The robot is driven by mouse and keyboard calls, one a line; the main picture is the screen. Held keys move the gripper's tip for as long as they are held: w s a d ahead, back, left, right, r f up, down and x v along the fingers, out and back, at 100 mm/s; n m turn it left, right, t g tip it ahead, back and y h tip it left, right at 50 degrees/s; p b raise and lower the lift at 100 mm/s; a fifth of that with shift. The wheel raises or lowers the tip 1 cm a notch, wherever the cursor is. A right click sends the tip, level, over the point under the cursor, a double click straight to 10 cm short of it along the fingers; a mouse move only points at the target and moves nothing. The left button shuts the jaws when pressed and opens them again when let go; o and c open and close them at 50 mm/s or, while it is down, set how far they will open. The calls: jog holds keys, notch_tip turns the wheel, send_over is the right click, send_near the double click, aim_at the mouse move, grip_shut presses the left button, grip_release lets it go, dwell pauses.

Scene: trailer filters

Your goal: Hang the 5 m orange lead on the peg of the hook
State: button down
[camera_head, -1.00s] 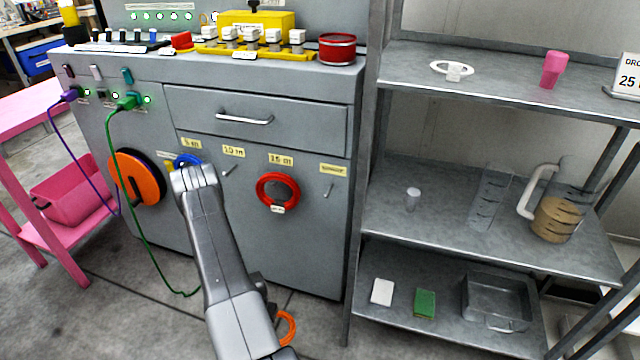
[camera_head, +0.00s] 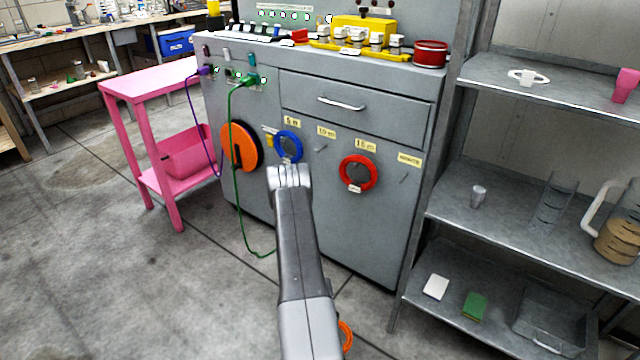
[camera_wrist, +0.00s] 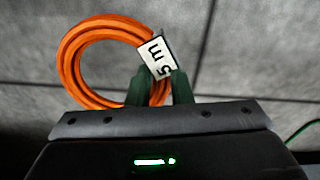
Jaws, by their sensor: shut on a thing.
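The orange lead (camera_wrist: 85,45) is a coil with a white "5 m" tag (camera_wrist: 158,60). My gripper (camera_wrist: 158,88) is shut on the coil near the tag, above grey floor. In the head view, part of the orange coil (camera_head: 347,337) shows low beside my arm, which hides the gripper. The cabinet front has a row of labelled pegs. A blue coil (camera_head: 278,145) hangs below the "5 m" label (camera_head: 292,121). The peg (camera_head: 321,149) below "10 m" is bare. A red coil (camera_head: 343,172) hangs below "15 m". The peg (camera_head: 405,180) below the rightmost label is bare.
An orange and black reel (camera_head: 238,147) is on the cabinet's left part. A green cable (camera_head: 236,200) loops down to the floor in front. A pink trolley (camera_head: 143,165) stands left and a metal shelf unit (camera_head: 440,205) right. The floor at left front is clear.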

jog(key=w+r+n, duration=0.1)
jog(key=w+r, duration=0.2)
jog(key=r, duration=0.7)
jog(key=w+r+n, duration=0.1)
jog(key=w+r, duration=0.3)
jog(key=r, duration=0.5)
jog(key=w+r+n, duration=0.2)
jog(key=w+r, duration=0.1)
jog(key=r, duration=0.7)
jog(key=s+r+p, duration=0.1)
jog(key=r+p, duration=1.6)
jog(key=s+r+n+p, duration=0.1)
jog(key=s+r+p, duration=0.1)
jog(key=r+p, duration=1.5)
jog(key=shift+s+r, duration=0.3)
jog(key=shift+r, duration=0.1)
jog(key=shift+f, duration=0.1)
